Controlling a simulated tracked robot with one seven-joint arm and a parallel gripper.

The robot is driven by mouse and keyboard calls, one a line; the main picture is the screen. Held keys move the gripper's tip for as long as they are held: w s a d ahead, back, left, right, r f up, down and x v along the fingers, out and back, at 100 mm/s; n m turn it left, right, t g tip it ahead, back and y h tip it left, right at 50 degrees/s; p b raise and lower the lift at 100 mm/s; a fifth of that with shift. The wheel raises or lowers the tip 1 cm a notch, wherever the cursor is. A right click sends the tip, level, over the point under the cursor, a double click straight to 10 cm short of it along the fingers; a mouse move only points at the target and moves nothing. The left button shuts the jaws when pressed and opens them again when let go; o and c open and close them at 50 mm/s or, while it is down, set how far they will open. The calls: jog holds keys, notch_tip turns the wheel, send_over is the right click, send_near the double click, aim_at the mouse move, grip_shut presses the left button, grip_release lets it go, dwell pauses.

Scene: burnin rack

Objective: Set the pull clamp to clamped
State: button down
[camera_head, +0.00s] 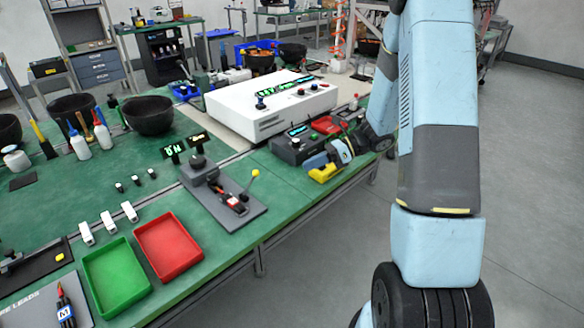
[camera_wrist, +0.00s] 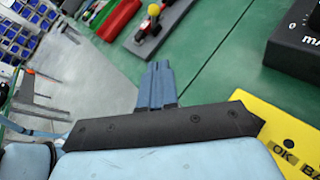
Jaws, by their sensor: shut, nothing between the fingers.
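The pull clamp (camera_head: 236,205) sits on a grey base plate near the table's front edge. It has a red part and a lever with a yellow ball knob (camera_head: 255,173), which stands up above the plate. In the wrist view the knob (camera_wrist: 154,10) shows at the top, beyond my fingertips. My gripper (camera_wrist: 158,68) is shut and empty, its blue fingers together, apart from the clamp. In the head view my gripper (camera_head: 312,161) is to the right of the clamp, near the table edge. Whether the clamp's jaw touches anything is too small to tell.
A yellow item (camera_head: 325,173) and a dark control box (camera_head: 297,146) lie close to my gripper. A red tray (camera_head: 168,246) and a green tray (camera_head: 116,277) stand left of the clamp. A large white instrument (camera_head: 270,104) stands behind. Green table between gripper and clamp is clear.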

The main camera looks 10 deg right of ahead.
send_near(250, 183)
jog(key=f, duration=0.1)
jog(key=d+f, duration=0.1)
jog(key=shift+d+f, duration=0.1)
jog(key=shift+f, duration=0.3)
jog(key=a, duration=0.3)
jog(key=shift+w+r, duration=0.4)
jog(key=shift+w+a+r, duration=0.15)
jog(key=shift+a+r, duration=0.05)
jog(key=shift+a, duration=0.35)
